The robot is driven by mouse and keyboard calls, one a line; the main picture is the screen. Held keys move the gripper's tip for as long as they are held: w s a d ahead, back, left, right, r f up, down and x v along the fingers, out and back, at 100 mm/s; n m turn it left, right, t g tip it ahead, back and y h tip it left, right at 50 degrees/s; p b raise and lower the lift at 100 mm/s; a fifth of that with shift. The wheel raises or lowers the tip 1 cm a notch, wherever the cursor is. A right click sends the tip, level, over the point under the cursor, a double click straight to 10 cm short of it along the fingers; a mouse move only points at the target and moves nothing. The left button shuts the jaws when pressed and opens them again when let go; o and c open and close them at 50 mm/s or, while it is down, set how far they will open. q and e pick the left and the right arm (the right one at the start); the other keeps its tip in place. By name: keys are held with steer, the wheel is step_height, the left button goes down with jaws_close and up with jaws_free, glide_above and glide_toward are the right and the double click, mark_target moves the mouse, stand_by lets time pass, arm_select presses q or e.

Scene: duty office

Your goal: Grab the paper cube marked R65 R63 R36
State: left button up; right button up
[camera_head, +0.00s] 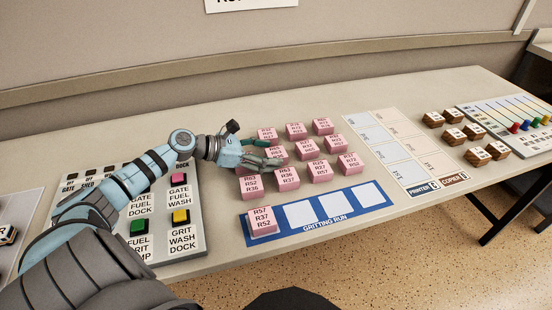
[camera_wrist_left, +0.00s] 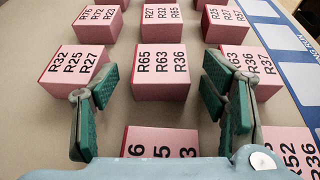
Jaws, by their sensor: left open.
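The pink paper cube marked R65 R63 R36 (camera_wrist_left: 161,68) sits on the table in the middle column of the left wrist view. In the head view the cube (camera_head: 279,152) is partly hidden by my left gripper (camera_head: 268,153). My left gripper (camera_wrist_left: 158,95) is open and empty. Its green-padded fingers point toward this cube, one on each side of its line, with gaps between them and the cube. How far the fingertips are above the table is hard to tell. My right gripper is not in view.
Similar pink cubes surround it: R32 R25 R27 (camera_wrist_left: 78,65) left, R63 R36 R37 (camera_wrist_left: 250,68) right, R27 R32 R65 (camera_wrist_left: 162,22) beyond, another (camera_wrist_left: 160,140) below. A blue gritting run strip (camera_head: 331,216) holds one cube (camera_head: 262,221). A button panel (camera_head: 194,220) lies left.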

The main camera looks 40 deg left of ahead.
arm_select(q)
steer(key=c, duration=1.2)
